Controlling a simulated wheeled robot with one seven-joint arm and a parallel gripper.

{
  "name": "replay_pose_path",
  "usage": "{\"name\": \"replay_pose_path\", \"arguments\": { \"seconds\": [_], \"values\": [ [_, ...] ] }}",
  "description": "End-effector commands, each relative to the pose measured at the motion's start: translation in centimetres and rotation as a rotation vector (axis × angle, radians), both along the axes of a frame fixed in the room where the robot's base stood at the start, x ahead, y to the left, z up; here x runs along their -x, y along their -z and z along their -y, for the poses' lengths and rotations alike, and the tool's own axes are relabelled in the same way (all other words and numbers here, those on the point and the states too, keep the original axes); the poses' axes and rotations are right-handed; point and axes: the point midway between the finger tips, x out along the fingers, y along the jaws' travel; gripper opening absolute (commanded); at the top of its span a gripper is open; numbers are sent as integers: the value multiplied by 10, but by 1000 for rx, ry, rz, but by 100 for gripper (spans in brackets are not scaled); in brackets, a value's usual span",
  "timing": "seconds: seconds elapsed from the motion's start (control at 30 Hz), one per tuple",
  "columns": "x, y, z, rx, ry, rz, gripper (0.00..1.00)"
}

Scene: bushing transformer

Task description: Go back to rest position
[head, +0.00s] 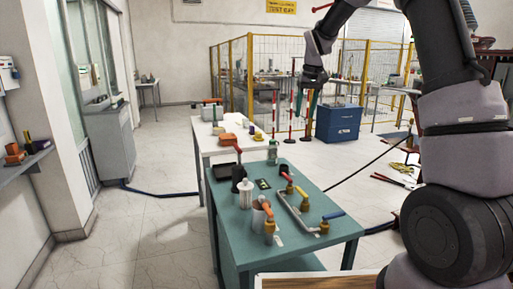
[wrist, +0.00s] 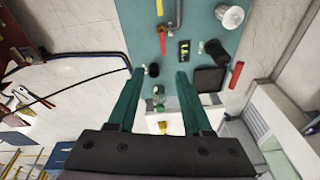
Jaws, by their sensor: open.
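My gripper (head: 305,105) hangs from my arm at the upper right of the head view, high up and with its green fingers pointing down. In the wrist view its two green fingers (wrist: 160,75) stand wide apart with nothing between them, so it is open and empty. The teal table (head: 226,206) lies below and nearer in the head view. It also fills the top of the wrist view (wrist: 205,18). No object touches the fingers.
Valves with red (head: 267,209) and blue (head: 333,215) handles, a white ribbed bushing (head: 246,194) and several small parts stand on the teal table. A white table (head: 203,142) stands behind. A blue box (head: 338,124) and a yellow-framed fence (head: 249,80) are further back.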

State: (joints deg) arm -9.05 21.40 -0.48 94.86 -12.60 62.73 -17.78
Motion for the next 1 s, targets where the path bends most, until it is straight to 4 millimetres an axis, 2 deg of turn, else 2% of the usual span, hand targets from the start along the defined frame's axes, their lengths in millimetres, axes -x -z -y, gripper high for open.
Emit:
{"name": "replay_pose_path", "arguments": {
  "seconds": [0.03,0.2,0.4,0.57,0.7,0.83,1.0],
  "values": [
    [20,-24,8,-16,29,27,50],
    [85,-76,27,-68,123,101,50],
    [169,-113,46,-131,231,188,50],
    [237,-124,56,-184,316,257,50],
    [289,-120,62,-228,383,312,50],
    [322,-111,65,-258,427,350,50],
    [341,-104,66,-278,456,372,50]
  ]
}}
